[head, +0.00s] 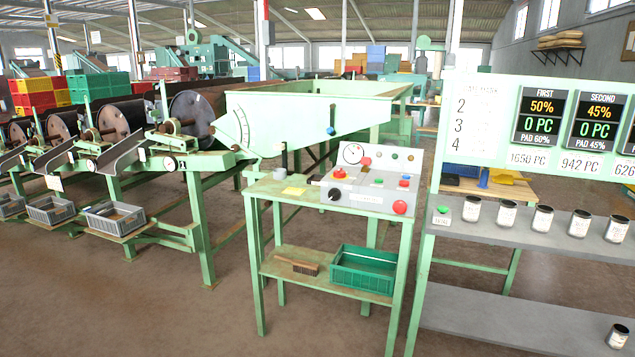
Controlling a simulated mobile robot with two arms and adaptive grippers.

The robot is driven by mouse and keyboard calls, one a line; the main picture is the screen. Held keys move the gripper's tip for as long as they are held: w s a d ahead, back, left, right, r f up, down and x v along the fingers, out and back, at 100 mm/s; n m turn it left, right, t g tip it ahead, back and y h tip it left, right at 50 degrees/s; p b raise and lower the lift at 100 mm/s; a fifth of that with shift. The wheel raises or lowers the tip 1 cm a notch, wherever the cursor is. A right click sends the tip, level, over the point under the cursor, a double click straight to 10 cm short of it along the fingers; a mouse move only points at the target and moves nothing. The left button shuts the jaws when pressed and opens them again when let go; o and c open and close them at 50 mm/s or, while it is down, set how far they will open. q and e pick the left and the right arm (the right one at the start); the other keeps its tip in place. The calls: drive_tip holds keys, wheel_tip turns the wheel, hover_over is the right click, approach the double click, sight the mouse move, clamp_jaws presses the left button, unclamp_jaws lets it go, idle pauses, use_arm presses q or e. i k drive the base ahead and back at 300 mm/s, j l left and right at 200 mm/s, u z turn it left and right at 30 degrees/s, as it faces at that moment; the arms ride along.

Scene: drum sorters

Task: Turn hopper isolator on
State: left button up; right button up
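A control panel (350,190) sits on a pale green stand in the middle of the head view. It carries a black rotary knob (334,194) at its lower left, a large red mushroom button (400,207) at its lower right, and smaller red and green buttons. A round gauge (352,153) and a row of small lamps are on its upright back. The label texts are too small to read, so I cannot tell which control is the hopper isolator or how it is set. The pale green hopper (300,115) stands behind the panel. Neither gripper is in view.
The stand's lower shelf holds a green crate (363,270) and a brush (297,265). At right, a grey shelf (470,228) with several cans stands below a display board (545,118). Drum sorters with chutes and grey crates line the left. The floor in front is clear.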

sight(340, 173)
drive_tip(key=i+j, duration=0.2)
drive_tip(key=i, duration=0.3)
drive_tip(key=i+j, duration=0.2)
drive_tip(key=i, duration=0.3)
